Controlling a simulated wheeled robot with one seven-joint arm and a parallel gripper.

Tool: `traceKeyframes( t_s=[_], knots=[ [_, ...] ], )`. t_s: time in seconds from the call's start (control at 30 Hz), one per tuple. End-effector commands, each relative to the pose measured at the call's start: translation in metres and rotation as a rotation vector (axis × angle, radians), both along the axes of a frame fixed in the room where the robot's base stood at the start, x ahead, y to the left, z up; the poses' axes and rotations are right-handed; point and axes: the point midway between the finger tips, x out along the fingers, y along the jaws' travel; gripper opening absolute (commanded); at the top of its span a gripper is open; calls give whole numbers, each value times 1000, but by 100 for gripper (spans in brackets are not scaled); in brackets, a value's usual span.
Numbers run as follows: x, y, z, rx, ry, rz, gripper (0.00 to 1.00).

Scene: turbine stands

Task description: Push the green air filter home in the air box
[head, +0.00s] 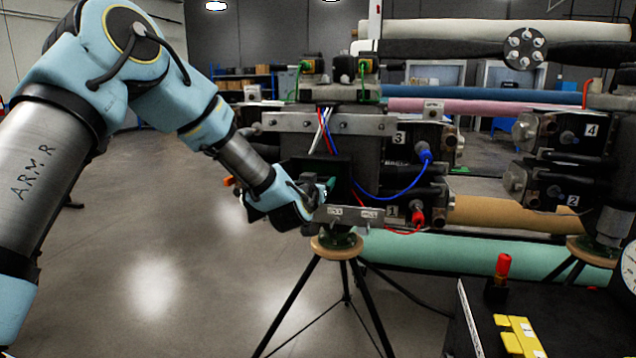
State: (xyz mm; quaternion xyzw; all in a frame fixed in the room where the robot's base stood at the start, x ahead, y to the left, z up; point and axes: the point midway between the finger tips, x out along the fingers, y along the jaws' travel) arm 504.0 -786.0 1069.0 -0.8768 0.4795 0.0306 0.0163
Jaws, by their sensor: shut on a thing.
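My gripper (318,196) is at the lower left of the nearer turbine stand, at the mouth of a dark air box (338,172). A small bit of the green air filter (330,184) shows at the fingertips. My gripper is shut on the filter. Its fingers and the wrist hide most of the filter. I cannot tell how deep the filter sits in the box.
The stand is on a black tripod (347,268). A blue cable (385,194) and red, white and blue wires (325,130) hang close by. A metal bracket (350,216) lies just below the box. A cart (540,315) stands at the lower right. The floor at left is clear.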

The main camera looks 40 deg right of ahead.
Motion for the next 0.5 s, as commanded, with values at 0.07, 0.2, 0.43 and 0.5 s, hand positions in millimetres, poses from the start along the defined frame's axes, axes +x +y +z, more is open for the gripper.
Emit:
traceKeyframes(
  t_s=[0.07, 0.2, 0.43, 0.5],
  knots=[
    [3, -3, 4, -10, -7, 2, 0],
    [4, -5, 4, -10, -7, 2, 0],
    [5, -5, 6, -11, -6, 3, 0],
    [5, -5, 6, -11, -6, 3, 75]
  ],
)
